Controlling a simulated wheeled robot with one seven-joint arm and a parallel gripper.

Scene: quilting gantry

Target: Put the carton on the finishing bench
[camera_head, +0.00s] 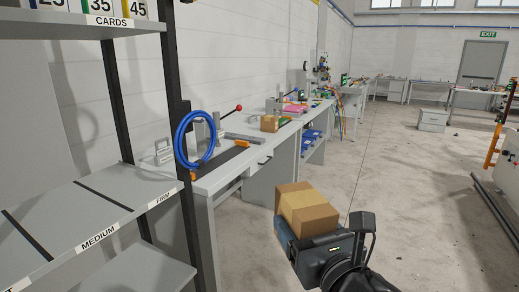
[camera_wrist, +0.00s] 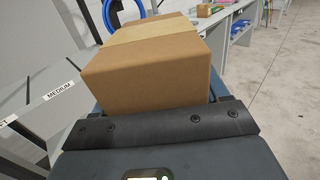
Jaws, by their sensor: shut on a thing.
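A brown carton (camera_head: 307,209) with a paler tape band is held in my gripper (camera_head: 296,228) in the head view, in front of the benches and above open floor. My gripper is shut on it. The carton (camera_wrist: 150,72) fills the middle of the wrist view, right at the jaws; its far side is hidden. A grey workbench (camera_head: 225,172) runs along the wall at left, beyond the carton. I cannot tell which of the benches is the finishing bench.
A grey shelf rack (camera_head: 110,205) labelled MEDIUM and FIRM stands at near left. A blue hose coil (camera_head: 196,137) hangs by the nearest bench. A smaller box (camera_head: 269,123) sits on that bench.

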